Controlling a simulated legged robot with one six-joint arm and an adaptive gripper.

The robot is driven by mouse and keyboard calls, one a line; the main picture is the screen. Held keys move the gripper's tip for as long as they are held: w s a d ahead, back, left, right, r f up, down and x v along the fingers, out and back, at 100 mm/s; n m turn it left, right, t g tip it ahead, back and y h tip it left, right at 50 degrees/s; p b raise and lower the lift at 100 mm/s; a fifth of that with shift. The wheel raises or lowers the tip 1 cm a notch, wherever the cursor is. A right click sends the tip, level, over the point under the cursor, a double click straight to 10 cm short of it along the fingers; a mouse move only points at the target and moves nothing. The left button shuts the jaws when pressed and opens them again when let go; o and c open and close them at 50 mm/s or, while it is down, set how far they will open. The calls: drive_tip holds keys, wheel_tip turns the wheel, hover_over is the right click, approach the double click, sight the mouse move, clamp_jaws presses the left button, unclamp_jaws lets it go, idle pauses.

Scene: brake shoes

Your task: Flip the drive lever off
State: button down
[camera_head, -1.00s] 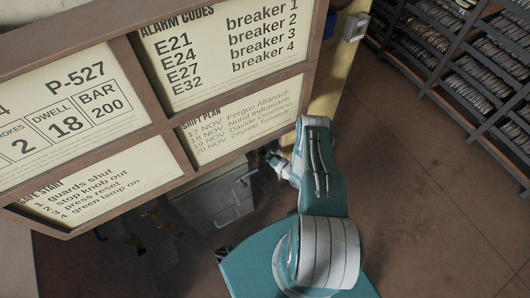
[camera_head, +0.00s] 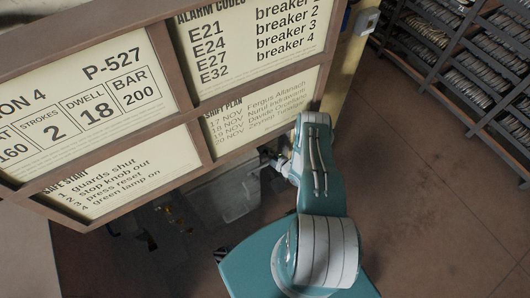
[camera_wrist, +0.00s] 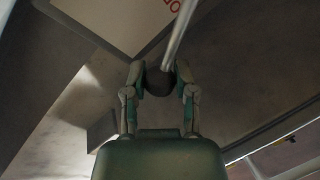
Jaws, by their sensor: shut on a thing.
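The lever shows in the wrist view as a pale metal rod (camera_wrist: 181,35) with a dark round knob (camera_wrist: 158,82) at its end. My gripper (camera_wrist: 159,76) has one finger on each side of the knob and is shut on it. The rod runs up and to the right from the knob. In the head view, the end of my arm (camera_head: 279,163) reaches in below the sign board, beside a grey cabinet (camera_head: 233,197). The lever and its knob cannot be made out clearly there.
A framed sign board (camera_head: 193,125) fills the upper left, close to my arm. A yellow post (camera_head: 343,75) with a grey box (camera_head: 366,21) stands behind it. Shelves (camera_head: 470,62) of stacked parts stand at the right. The brown floor (camera_head: 425,215) on the right is clear.

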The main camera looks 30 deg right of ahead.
drive_tip(key=shift+c, duration=2)
unclamp_jaws()
drive_tip(key=shift+d, duration=0.1)
drive_tip(key=v, duration=1.2)
